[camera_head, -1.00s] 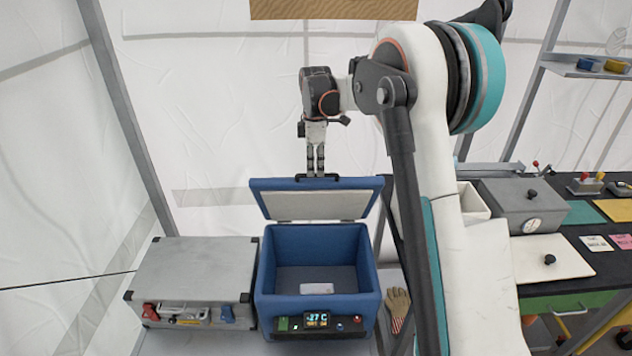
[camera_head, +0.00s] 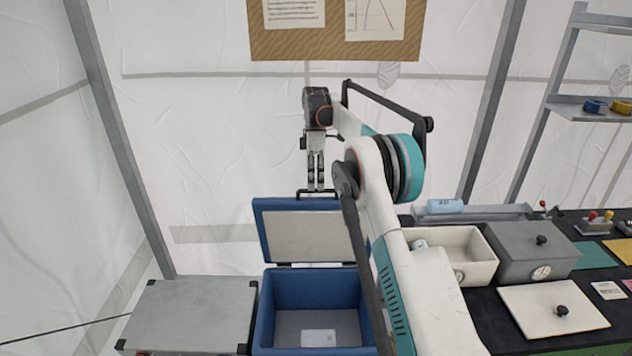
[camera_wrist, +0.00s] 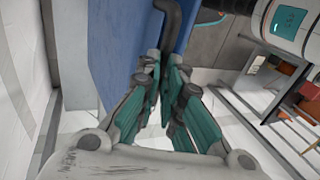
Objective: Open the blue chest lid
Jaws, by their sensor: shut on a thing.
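The blue chest (camera_head: 262,315) stands open at the lower middle of the head view. Its blue lid (camera_head: 262,232) is raised, tilted up at the back, with its pale inner panel facing the camera. My gripper (camera_head: 316,187) is at the lid's top edge, shut on the black lid handle (camera_head: 302,195). In the wrist view, the teal-padded fingers (camera_wrist: 172,95) close around the dark handle bar (camera_wrist: 178,35) beside the lid's blue face (camera_wrist: 120,50). A small white item (camera_head: 318,338) lies on the chest floor. My arm hides the chest's right side.
A grey case (camera_head: 190,312) stands close on the chest's left. To the right, a dark bench (camera_head: 470,318) bears a cream open box (camera_head: 450,250), a grey lidded box (camera_head: 535,255) and a loose cream lid (camera_head: 545,318). The tent wall is behind.

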